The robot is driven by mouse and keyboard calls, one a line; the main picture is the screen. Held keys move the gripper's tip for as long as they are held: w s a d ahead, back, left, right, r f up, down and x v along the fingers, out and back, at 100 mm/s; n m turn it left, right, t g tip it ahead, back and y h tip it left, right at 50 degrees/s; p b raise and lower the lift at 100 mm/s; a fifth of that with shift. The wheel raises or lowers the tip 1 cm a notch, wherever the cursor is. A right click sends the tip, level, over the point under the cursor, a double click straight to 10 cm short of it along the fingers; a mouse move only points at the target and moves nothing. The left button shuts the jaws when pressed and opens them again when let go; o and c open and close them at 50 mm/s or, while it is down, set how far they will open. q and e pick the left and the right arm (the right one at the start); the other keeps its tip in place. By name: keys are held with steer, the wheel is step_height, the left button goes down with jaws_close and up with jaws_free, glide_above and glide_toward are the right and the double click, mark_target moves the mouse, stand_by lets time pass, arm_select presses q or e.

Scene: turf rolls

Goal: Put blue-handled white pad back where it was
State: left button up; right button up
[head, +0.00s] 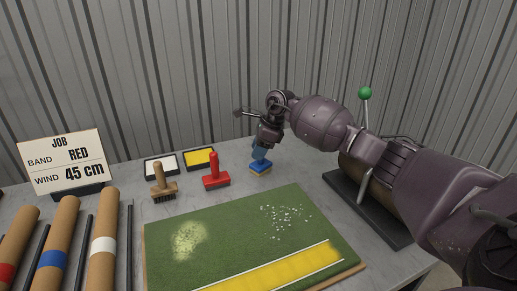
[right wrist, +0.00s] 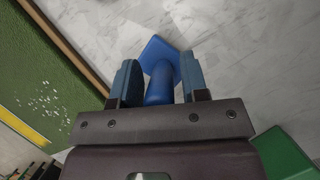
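The blue-handled pad (head: 260,168) stands on the grey table behind the green turf; its lower edge looks yellowish, not white, in the head view. Its blue handle (right wrist: 160,85) and square blue plate (right wrist: 158,52) show in the right wrist view. My right gripper (head: 261,152) is over the pad from above. In the wrist view its two fingers (right wrist: 160,80) lie on either side of the handle, with narrow gaps showing, so it looks open. The pad's underside is hidden. My left gripper is not in view.
A red-handled tool (head: 215,180) and a wooden brush (head: 163,190) stand left of the pad. A white tray (head: 161,168) and a yellow tray (head: 199,158) lie behind them. The turf board (head: 240,220) fills the front. A green-knobbed lever (head: 366,95) rises at right.

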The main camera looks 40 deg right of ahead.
steer(key=shift+o, duration=0.6)
steer(key=shift+r, duration=0.15)
steer(key=shift+r, duration=0.25)
steer(key=p+v, duration=0.1)
steer(key=v, duration=1)
steer(key=shift+r, duration=0.35)
steer(key=shift+d, duration=0.1)
